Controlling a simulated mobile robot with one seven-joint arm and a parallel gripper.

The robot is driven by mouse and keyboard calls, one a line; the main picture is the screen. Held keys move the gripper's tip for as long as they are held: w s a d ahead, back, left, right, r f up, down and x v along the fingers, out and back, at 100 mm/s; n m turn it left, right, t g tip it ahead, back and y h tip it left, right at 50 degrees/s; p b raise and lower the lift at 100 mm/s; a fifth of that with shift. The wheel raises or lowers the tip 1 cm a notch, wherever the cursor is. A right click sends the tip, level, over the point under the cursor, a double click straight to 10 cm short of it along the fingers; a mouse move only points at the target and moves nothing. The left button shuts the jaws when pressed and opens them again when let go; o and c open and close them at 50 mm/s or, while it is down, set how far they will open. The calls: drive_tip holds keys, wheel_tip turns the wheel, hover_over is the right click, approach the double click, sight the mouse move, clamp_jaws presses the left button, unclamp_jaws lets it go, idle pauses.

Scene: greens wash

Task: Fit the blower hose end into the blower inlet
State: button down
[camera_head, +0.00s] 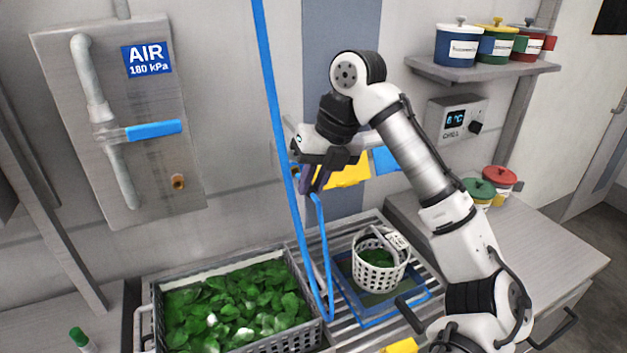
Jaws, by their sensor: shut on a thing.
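The blue blower hose (277,110) hangs from above, loops low over the slatted rack and rises again to my gripper (313,183). My gripper points down and is shut on the hose end, which is mostly hidden between the dark fingers. A small brass fitting (178,181) sticks out low on the grey AIR panel (160,165), left of my gripper and well apart from it. I cannot tell whether this fitting is the blower inlet; no inlet is clearly marked. A white basket (378,274) with greens stands on the slatted rack (345,312), below and right of my gripper.
A grey crate (318,330) full of leaves stands below left of my gripper. A blue-handled valve (153,130) juts from the panel. A shelf (485,70) with lidded pots and a chill control box (456,121) are at right. The right counter (545,250) has free room.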

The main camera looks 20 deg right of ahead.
drive_tip(key=shift+w, duration=1.3)
drive_tip(key=c, duration=1.3)
unclamp_jaws()
drive_tip(key=shift+r, duration=0.1)
drive_tip(key=v, duration=1.3)
drive_tip(key=shift+s+d+r, duration=0.1)
drive_tip(key=shift+r, duration=0.25)
